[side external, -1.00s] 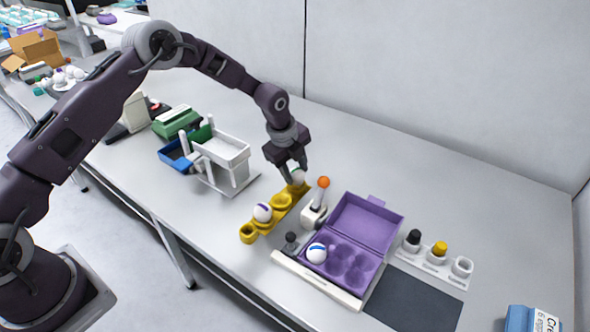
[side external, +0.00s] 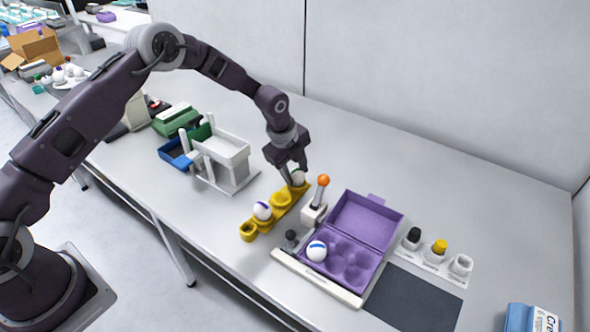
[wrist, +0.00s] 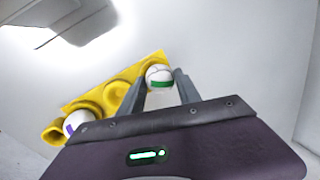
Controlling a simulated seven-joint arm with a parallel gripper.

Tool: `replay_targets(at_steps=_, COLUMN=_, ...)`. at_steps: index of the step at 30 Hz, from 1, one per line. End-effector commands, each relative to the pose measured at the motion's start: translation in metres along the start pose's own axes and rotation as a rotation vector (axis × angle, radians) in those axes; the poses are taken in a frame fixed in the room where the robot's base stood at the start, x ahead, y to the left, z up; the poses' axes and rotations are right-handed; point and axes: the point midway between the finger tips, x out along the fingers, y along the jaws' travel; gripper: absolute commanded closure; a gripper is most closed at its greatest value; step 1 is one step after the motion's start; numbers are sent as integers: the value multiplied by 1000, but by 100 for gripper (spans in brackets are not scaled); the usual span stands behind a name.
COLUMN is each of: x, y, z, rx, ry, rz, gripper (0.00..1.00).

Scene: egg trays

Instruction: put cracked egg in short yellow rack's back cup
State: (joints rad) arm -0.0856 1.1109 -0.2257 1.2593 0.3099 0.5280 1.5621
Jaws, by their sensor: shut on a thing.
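The short yellow rack (side external: 281,200) lies on the table; it also shows in the wrist view (wrist: 117,92). A white egg with a green band (wrist: 158,77) is between my fingers at the rack's back cup; it also shows in the side view (side external: 299,179). My gripper (side external: 294,173) is shut on this egg, pointing down. Its fingers flank the egg in the wrist view (wrist: 160,80). The egg sits in or just over the back cup; full seating is hidden. A crack is too small to make out. The middle cup is empty. A purple-marked egg (side external: 262,211) sits in the cup towards the front.
A white lever box with an orange knob (side external: 323,182) stands close right of the rack. An open purple carton (side external: 373,219) holds a blue-striped egg (side external: 317,251). A white tray stand (side external: 226,150) is to the left. Free table lies behind the rack.

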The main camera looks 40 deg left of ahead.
Motion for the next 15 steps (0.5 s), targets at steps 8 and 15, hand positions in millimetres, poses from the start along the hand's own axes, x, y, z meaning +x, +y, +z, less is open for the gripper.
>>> replay_targets(at_steps=8, x=1, y=0, z=0, rx=0, ry=0, rz=0, gripper=75)
replay_targets(at_steps=15, x=1, y=0, z=0, rx=0, ry=0, rz=0, gripper=58)
